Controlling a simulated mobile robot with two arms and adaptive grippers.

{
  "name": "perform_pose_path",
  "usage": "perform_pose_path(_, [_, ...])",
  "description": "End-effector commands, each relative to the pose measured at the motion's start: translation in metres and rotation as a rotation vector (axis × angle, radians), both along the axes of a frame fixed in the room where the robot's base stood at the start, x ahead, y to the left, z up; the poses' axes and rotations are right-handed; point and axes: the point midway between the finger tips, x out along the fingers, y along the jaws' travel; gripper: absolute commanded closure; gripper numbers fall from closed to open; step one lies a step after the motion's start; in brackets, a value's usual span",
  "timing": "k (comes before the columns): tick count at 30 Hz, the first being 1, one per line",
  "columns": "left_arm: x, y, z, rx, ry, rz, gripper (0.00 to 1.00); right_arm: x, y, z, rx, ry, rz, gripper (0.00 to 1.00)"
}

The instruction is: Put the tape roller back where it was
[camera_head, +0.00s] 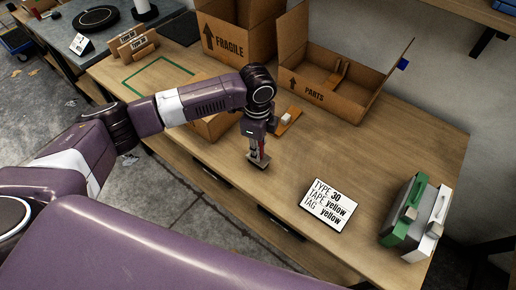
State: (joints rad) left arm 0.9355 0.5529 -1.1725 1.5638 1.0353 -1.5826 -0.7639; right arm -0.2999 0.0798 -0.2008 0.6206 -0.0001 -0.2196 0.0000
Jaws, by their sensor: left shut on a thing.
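My left gripper (257,152) reaches over the middle of the wooden workbench, pointing down. My right gripper is not in view.
A card (330,205) reads type 30, tape yellow, tag yellow. Behind are a FRAGILE box (235,38) and an open PARTS box (325,90). Another carton (212,125) is partly behind my arm. A green outline (135,83) marks the left bench. Bench around the card is clear.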

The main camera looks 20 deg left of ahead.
Motion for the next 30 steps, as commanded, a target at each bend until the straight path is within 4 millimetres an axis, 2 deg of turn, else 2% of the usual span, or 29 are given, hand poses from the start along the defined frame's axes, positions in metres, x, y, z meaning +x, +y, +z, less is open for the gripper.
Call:
perform_pose_path(5, [0.0, 0.0, -0.002, 0.0, 0.0, 0.001, 1.0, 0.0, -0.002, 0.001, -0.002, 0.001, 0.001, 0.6])
perform_pose_path(6, [0.0, 0.0, -0.002, 0.0, 0.0, 0.001, 0.77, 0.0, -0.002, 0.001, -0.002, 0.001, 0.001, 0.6])
perform_pose_path(10, [0.0, 0.0, -0.002, 0.0, 0.0, 0.001, 0.63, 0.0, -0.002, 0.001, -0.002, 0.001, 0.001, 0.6])
perform_pose_path(20, [0.001, 0.0, 0.001, 0.0, -0.002, 0.0, 0.63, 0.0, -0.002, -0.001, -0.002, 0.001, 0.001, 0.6])
perform_pose_path(26, [0.001, 0.0, 0.031, -0.001, -0.004, 0.001, 0.63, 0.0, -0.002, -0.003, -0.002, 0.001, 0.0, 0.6])
perform_pose_path(30, [0.001, 0.0, 0.062, -0.001, -0.005, 0.001, 0.63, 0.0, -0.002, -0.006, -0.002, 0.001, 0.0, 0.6])
